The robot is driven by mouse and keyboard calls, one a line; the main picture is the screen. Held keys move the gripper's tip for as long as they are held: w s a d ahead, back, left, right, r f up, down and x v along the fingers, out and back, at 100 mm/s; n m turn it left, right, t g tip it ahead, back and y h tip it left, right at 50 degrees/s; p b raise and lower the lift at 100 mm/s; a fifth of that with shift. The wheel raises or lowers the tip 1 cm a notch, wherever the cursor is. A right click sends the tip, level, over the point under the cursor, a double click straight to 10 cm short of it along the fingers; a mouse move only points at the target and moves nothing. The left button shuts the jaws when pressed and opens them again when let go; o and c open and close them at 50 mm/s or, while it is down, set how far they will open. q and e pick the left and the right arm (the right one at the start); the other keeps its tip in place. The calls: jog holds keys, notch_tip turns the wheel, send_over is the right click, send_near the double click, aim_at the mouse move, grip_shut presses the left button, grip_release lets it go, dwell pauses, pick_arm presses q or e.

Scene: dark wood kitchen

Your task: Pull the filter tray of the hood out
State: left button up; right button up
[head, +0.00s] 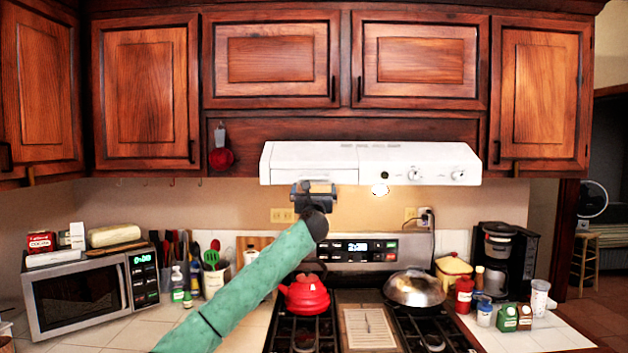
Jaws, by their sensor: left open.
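The white range hood (310,160) hangs under the wooden cabinets, above the stove. Its front has knobs on the right half and a plainer panel on the left half. My left arm, in a green sleeve, reaches up from the bottom of the head view. My left gripper (314,188) is open just below the hood's lower front edge, left of centre. I cannot tell whether it touches the hood. My right gripper is not in view.
Below is the stove with a red kettle (304,295) and a lidded pan (414,289). A microwave (90,292) stands on the left counter. A coffee maker (499,260) and small containers stand on the right. Wooden cabinets (271,59) close off the space above.

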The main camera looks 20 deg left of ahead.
aim_at(314, 178)
pick_arm(q)
jog(key=p+x, duration=0.1)
jog(key=x, duration=0.3)
jog(key=shift+w+r+p, duration=0.1)
jog(key=shift+r+p, duration=0.05)
jog(key=shift+p, duration=0.25)
jog(key=shift+p+x, duration=0.3)
jog(key=shift+x, duration=0.6)
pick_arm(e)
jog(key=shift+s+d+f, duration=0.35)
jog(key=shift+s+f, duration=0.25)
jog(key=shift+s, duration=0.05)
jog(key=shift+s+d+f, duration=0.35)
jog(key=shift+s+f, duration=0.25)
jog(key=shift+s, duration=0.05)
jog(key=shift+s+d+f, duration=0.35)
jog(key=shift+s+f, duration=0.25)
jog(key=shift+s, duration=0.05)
pick_arm(q)
jog(key=shift+c, duration=0.2)
jog(key=c, duration=1.1)
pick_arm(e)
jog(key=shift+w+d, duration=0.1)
